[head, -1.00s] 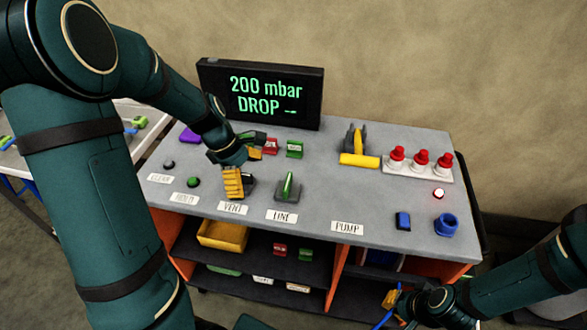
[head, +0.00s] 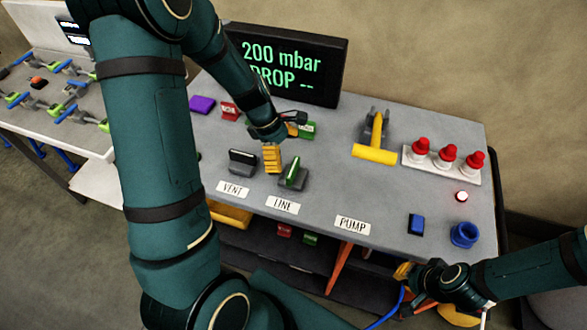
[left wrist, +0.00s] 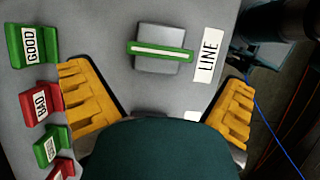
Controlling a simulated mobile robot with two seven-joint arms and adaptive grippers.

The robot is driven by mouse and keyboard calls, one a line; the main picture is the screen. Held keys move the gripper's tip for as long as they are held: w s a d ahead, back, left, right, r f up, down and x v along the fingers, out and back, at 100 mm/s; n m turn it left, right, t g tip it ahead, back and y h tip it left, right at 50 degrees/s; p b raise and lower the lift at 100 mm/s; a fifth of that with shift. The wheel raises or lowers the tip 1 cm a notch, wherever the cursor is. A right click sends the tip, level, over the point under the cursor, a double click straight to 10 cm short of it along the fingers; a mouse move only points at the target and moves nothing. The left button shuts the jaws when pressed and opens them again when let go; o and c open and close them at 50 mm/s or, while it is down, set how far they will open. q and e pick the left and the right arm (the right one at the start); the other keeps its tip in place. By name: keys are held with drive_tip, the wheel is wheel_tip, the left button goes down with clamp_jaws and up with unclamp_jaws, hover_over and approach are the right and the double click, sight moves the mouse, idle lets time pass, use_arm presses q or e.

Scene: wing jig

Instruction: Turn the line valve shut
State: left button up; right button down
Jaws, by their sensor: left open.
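The line valve (head: 293,173) is a grey block with a green lever on the bench behind the LINE label (head: 283,205). Its lever runs front to back, toward the label. In the left wrist view the green lever (left wrist: 160,50) lies across its grey base, pointing at the LINE label (left wrist: 208,55). My left gripper (head: 282,143) is open and empty, just behind and left of the valve; its yellow fingers (left wrist: 160,105) stand wide apart, with the lever between and beyond them. My right gripper (head: 403,275) is low at the bench's front right, its jaws unclear.
The vent valve (head: 242,161) with a dark crosswise lever stands left. Red (head: 230,110) and green (head: 308,130) blocks stand behind. The display (head: 285,65) reads 200 mbar DROP. A yellow-handled pump (head: 374,153), red-topped knobs (head: 447,152) and blue parts (head: 464,235) are right.

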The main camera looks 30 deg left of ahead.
sight(292, 167)
use_arm(q)
drive_tip(key=b+x, duration=0.1)
drive_tip(key=x, duration=0.4)
drive_tip(key=shift+d+f, duration=0.15)
drive_tip(key=shift+f, duration=0.2)
drive_tip(key=c, duration=1)
drive_tip(key=shift+o, duration=0.2)
